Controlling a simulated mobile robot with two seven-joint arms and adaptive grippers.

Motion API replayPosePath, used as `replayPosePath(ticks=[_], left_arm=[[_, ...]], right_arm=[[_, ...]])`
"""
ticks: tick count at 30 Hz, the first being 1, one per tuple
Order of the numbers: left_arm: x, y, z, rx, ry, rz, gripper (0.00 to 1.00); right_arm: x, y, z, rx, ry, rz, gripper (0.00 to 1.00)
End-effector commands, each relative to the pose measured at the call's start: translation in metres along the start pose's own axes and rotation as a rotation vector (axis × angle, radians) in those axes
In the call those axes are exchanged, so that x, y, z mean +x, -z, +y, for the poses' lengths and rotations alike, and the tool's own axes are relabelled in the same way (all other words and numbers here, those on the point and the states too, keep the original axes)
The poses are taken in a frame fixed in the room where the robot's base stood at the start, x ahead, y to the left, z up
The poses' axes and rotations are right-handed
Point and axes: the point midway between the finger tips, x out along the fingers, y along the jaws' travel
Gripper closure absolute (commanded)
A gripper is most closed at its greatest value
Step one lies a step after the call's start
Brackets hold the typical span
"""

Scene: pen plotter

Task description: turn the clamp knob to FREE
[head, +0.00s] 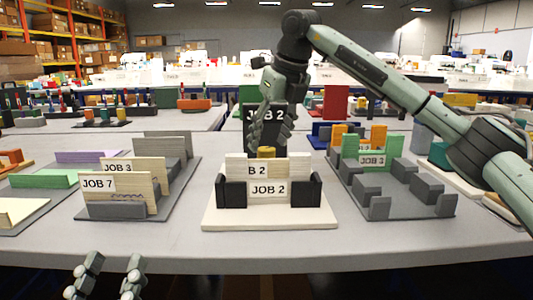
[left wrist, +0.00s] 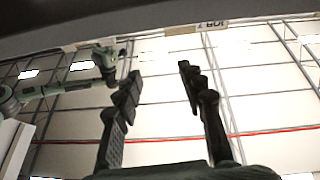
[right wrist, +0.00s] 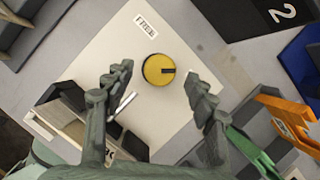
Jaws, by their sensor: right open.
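The clamp knob (right wrist: 156,63) is a round yellow disc with a black mark, seen from above in the right wrist view. The mark runs from its middle toward the right, toward a partly covered label, not toward the FREE label (right wrist: 146,25) above. In the head view the knob (head: 266,152) shows behind the JOB 2 cards. My right gripper (right wrist: 160,80) is open and points down, its fingers on either side of the knob with gaps, apart from it. In the head view my right gripper (head: 267,140) hangs over the JOB 2 base. My left gripper (head: 105,285) is open and empty at the lower left.
The knob stands on a pale base plate (head: 270,221) with black blocks and JOB 2 cards (head: 269,188). The table front is clear.

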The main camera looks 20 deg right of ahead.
Motion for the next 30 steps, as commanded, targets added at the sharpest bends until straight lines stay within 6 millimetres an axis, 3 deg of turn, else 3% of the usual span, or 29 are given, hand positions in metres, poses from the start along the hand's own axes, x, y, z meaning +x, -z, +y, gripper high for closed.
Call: replayPosePath(ticks=[6, 17, 30], left_arm=[[0.0, 0.007, -0.001, 0.003, 0.001, 0.051, 0.6], [0.0, 0.009, -0.002, 0.004, 0.002, 0.063, 0.6], [0.0, 0.008, -0.002, 0.004, 0.002, 0.062, 0.6]], right_arm=[[0.029, 0.001, 0.0, 0.0, 0.0, 0.001, 0.44], [0.035, 0.0, 0.0, 0.0, 0.0, 0.0, 0.44], [0.035, 0.0, 0.0, 0.0, 0.0, 0.0, 0.94]])
